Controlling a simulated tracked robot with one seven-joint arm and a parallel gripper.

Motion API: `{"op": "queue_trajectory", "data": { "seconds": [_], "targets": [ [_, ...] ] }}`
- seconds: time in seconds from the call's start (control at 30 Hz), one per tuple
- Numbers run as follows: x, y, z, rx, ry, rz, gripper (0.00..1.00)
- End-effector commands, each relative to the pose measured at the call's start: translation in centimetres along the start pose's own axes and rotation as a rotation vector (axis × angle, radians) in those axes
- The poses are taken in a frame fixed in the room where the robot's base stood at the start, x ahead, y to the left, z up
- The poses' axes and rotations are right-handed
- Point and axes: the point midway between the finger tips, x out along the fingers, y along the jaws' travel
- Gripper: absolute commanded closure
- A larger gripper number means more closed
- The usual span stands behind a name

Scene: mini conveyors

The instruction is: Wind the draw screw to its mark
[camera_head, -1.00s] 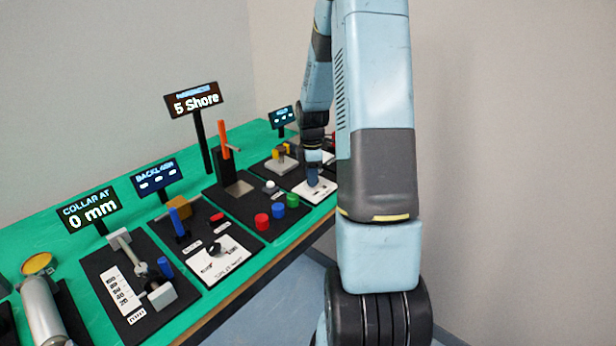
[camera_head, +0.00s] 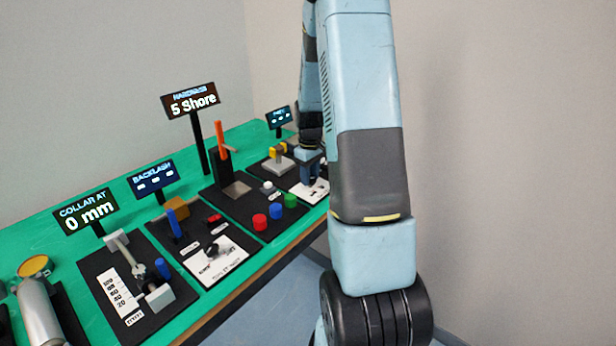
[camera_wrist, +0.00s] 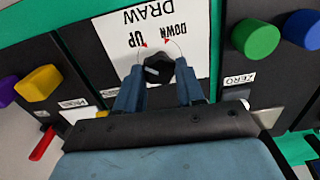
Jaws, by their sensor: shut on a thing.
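The draw screw's black knob (camera_wrist: 159,68) sits on a white card (camera_wrist: 110,45) printed DRAW, UP and DOWN, upside down in the wrist view. A pale mark shows on the knob, and thin arcs with red tips lie beside it. My gripper (camera_wrist: 158,86) is shut on the knob, a blue finger on each side. In the head view my gripper (camera_head: 310,176) is at the far right panel, over its white card (camera_head: 318,190), and the knob is hidden there. The small display (camera_head: 279,118) behind is too small to read.
Green (camera_wrist: 255,38) and blue (camera_wrist: 302,28) buttons stand to the right in the wrist view, and a yellow knob (camera_wrist: 38,83) to the left. A hardness display (camera_head: 190,100) reads 5 Shore; a collar display (camera_head: 86,211) reads 0 mm. A red lever (camera_wrist: 42,143) is at lower left.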

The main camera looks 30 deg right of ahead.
Motion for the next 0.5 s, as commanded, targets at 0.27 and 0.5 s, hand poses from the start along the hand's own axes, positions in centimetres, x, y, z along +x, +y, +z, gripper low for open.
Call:
{"op": "queue_trajectory", "data": {
  "seconds": [0.27,0.5],
  "targets": [
    [0.14,-0.04,0.29,0.217,-0.007,-0.003,0.92],
    [0.13,-0.02,0.26,0.338,-0.007,-0.003,0.92]
  ]
}}
